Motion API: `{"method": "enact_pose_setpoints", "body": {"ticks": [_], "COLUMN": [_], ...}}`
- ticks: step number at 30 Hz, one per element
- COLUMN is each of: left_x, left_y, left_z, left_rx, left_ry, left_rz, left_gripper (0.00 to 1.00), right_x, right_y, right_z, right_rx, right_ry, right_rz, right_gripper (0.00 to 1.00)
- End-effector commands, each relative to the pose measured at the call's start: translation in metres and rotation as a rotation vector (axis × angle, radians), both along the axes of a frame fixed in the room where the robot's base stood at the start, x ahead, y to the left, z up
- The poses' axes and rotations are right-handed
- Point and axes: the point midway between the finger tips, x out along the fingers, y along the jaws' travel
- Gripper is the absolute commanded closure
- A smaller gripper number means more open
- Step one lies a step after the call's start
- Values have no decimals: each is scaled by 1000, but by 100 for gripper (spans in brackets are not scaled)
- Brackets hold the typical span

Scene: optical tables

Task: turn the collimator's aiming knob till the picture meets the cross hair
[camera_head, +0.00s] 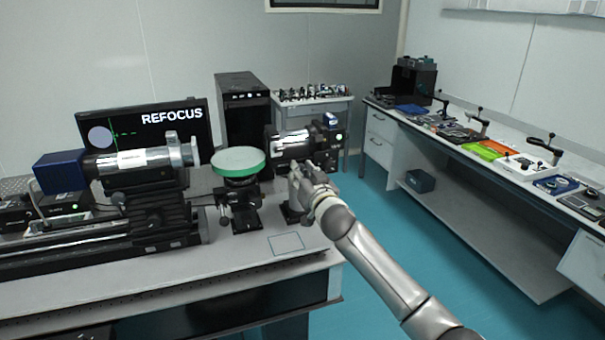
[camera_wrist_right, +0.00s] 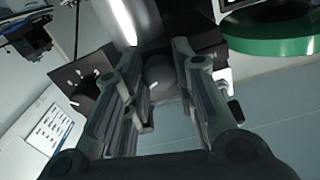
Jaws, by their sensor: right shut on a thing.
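The monitor (camera_head: 150,140) shows a pale disc (camera_head: 100,137) at left, beside the green cross-hair lines (camera_head: 125,135), and the word REFOCUS. The disc sits left of the vertical green line. The collimator (camera_head: 290,144), a black and silver barrel unit, stands at the table's right end. My right gripper (camera_head: 303,180) is at its lower near side. In the right wrist view, the fingers of my right gripper (camera_wrist_right: 160,90) are closed around a dark rounded knob (camera_wrist_right: 159,72). The fingers hide part of the knob. My left gripper is not in view.
A green-rimmed round stage (camera_head: 238,170) stands just left of the collimator. A silver tube with a blue box (camera_head: 60,171) lies on a black rail at left. A bare outlined patch (camera_head: 287,243) is at the table's front. A side bench (camera_head: 470,150) holds several tools.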

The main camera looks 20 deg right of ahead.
Motion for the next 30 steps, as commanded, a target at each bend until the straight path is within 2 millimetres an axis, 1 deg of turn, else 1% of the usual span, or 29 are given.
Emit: {"method": "enact_pose_setpoints", "body": {"ticks": [8, 13, 20, 30], "left_x": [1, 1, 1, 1], "left_y": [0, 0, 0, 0], "left_z": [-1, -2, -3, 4], "left_rx": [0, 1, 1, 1], "left_ry": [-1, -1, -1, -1], "left_rz": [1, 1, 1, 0], "left_gripper": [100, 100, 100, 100], "right_x": [0, 0, 0, 0], "right_y": [0, 1, 1, 1], "right_z": [0, -1, 0, 1], "right_rx": [28, 104, 283, 557], "right_ry": [1, 4, 11, 19], "right_rz": [-1, 0, -1, 0], "right_gripper": [98, 98, 98, 98]}}
